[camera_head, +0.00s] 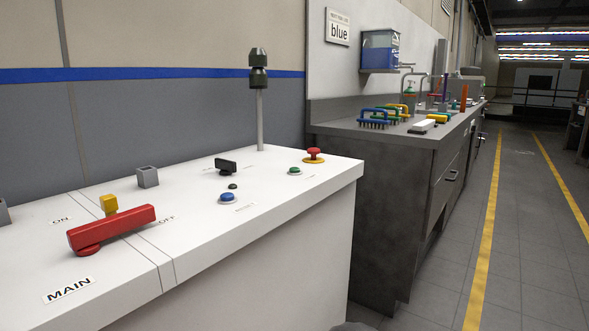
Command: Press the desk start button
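The white control desk (262,226) fills the left and centre of the head view. A green button (294,170) sits on its top near the right end. A blue button (227,198) is nearer and to the left, with a small black knob (233,186) just behind it. A red mushroom button on a yellow base (314,155) is near the far right corner. The small labels by the buttons are too small to read, so I cannot tell by text which one is start. My gripper is not in view.
A red MAIN lever (111,229) lies across the desk's left part, by a yellow block (109,204). A black rotary handle (226,165) and a signal lamp post (259,107) stand at the back. A dark counter (374,190) adjoins. The aisle floor (522,220) at right is clear.

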